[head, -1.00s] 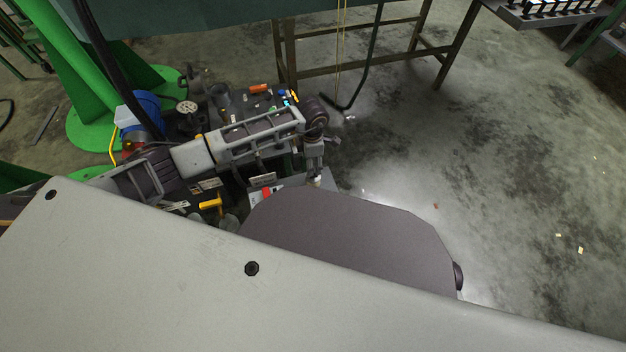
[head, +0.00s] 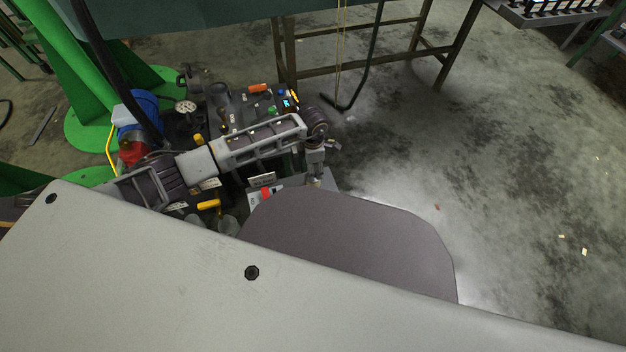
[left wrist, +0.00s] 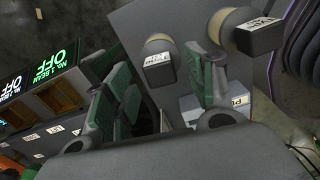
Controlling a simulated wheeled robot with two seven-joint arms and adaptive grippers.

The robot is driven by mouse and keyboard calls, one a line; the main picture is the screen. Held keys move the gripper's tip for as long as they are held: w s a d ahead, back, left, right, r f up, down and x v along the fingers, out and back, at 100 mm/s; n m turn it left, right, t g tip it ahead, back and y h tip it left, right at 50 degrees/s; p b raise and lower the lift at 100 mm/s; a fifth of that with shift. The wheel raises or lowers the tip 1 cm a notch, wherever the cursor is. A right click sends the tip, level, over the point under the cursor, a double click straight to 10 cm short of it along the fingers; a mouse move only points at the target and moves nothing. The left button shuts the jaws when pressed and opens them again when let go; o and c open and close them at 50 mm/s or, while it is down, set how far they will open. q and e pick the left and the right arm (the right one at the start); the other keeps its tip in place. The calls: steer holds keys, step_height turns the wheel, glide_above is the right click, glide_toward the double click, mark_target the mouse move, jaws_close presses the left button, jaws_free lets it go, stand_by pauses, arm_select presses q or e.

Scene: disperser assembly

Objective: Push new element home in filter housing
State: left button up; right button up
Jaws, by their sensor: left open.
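My left gripper (left wrist: 160,88) is open in the left wrist view, its green-padded fingers apart with no object visibly held between them. It is over a grey panel (left wrist: 143,20). Two round tan-and-grey pieces with dark labelled blocks, one near (left wrist: 159,62) and one farther right (left wrist: 258,32), stand on this panel just beyond the fingers. I cannot tell whether either is the filter housing or the new element. My right gripper is out of view.
A crowded bench of fittings surrounds my left arm, with a gauge (head: 185,107), a yellow handle (head: 209,204) and a blue motor (head: 143,103). A panel with lit OFF displays (left wrist: 55,57) is left of the fingers. Open floor (head: 500,170) lies to the right.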

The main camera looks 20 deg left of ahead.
arm_select(q)
steer(key=shift+f+b, duration=0.35)
steer(key=shift+f, duration=0.8)
steer(key=shift+c, duration=0.5)
jaws_close()
